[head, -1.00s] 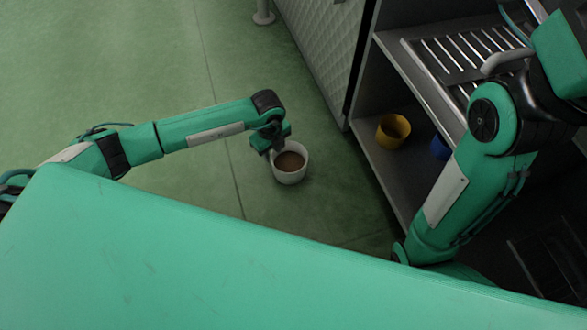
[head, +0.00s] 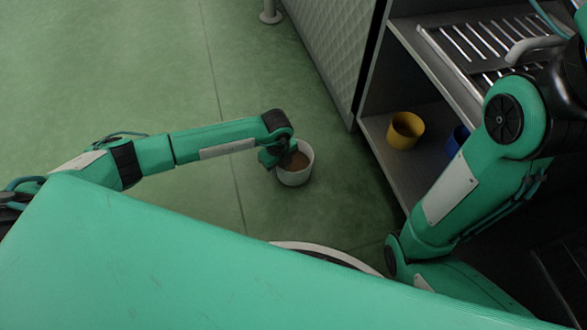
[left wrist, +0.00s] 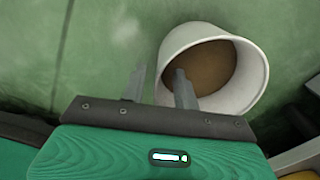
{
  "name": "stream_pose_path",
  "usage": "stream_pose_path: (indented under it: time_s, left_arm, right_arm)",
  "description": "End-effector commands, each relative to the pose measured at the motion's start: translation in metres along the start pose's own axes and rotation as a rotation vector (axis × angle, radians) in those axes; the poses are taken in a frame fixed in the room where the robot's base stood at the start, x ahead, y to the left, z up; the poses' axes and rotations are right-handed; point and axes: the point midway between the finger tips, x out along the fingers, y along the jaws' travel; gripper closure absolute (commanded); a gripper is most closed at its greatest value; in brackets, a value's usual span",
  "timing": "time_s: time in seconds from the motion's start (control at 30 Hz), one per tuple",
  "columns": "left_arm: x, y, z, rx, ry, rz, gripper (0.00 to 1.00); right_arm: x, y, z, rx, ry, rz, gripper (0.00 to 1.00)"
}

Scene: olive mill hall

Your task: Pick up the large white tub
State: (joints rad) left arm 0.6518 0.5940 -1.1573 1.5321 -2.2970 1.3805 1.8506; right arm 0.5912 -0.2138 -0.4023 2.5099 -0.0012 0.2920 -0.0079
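The large white tub (head: 296,178) stands upright on the green floor, with brown showing inside. It also shows in the left wrist view (left wrist: 252,76), at the upper right. My left gripper (head: 287,160) is at the tub's rim, on its left and far side in the head view. In the left wrist view the left gripper's fingers (left wrist: 158,85) are apart. One finger is outside the tub's left wall and the other overlaps the opening, with the rim between them. I cannot tell whether either finger touches the wall. My right gripper is out of view.
A metal unit stands right of the tub. Its lower shelf (head: 391,167) holds a yellow pot (head: 406,131) and a partly hidden blue pot (head: 457,141). A slatted metal rack (head: 470,45) is above. Floor left of the tub is clear.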

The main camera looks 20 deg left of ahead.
Motion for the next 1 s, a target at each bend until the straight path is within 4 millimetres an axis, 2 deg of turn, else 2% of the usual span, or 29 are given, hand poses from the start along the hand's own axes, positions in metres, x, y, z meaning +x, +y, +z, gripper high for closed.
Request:
stream_pose_path:
  time_s: [0.03, 0.17, 0.47, 0.63, 1.0]
  left_arm:
    - [0.012, -0.002, 0.000, 0.000, 0.000, 0.000, 0.70]
    - [0.024, -0.001, 0.000, -0.001, 0.000, 0.000, 0.70]
    - [0.025, -0.001, 0.000, -0.001, 0.000, 0.000, 0.70]
    - [0.025, -0.001, 0.000, -0.001, 0.000, 0.000, 1.00]
    - [0.027, 0.001, 0.000, -0.001, 0.000, 0.005, 1.00]
  right_arm:
    - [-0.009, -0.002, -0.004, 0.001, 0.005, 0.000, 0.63]
    - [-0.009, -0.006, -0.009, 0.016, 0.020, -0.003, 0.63]
    - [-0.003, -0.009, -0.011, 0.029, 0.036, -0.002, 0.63]
    - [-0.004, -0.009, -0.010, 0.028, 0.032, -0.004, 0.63]
    - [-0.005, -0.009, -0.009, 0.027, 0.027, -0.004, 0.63]
